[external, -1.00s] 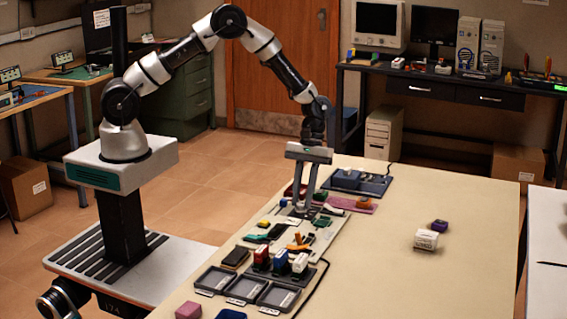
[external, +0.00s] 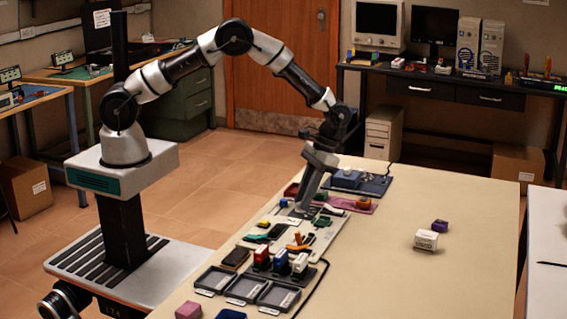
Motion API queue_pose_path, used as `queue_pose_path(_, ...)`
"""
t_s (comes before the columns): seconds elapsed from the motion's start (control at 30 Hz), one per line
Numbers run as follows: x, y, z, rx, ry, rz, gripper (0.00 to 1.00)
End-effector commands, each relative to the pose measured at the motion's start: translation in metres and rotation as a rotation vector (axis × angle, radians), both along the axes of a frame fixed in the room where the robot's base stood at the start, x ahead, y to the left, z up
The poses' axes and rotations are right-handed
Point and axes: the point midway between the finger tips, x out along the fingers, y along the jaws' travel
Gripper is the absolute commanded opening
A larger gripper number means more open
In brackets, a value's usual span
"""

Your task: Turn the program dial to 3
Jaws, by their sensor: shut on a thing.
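My gripper (external: 301,210) points down at the light grey panel (external: 322,238) on the table, with its fingertips low over the panel's far part. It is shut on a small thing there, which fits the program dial. The fingers hide the dial, and its marks and pointer are too small to read. The gripper is seen nearly edge-on, its wrist leaning up to the right. Small coloured parts, among them an orange one (external: 299,241) and a green one (external: 322,222), sit on the panel close to the fingers.
Red (external: 262,255), blue (external: 280,258) and white (external: 300,262) upright pieces stand nearer the camera, behind dark trays (external: 243,289). A dark blue base (external: 376,188) lies beyond the panel. The table's right side is mostly clear.

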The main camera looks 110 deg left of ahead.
Motion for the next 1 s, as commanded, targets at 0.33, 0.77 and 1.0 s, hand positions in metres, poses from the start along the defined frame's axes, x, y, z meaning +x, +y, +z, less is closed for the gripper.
queue_pose_path(0.33, 0.0017, -0.0021, -0.0001, 0.000, 0.000, -0.218, 0.00)
queue_pose_path(0.77, 0.0020, -0.0023, 0.0002, 0.000, -0.001, -0.301, 0.00)
queue_pose_path(1.0, 0.0020, -0.0023, 0.0002, 0.000, -0.001, -0.301, 0.00)
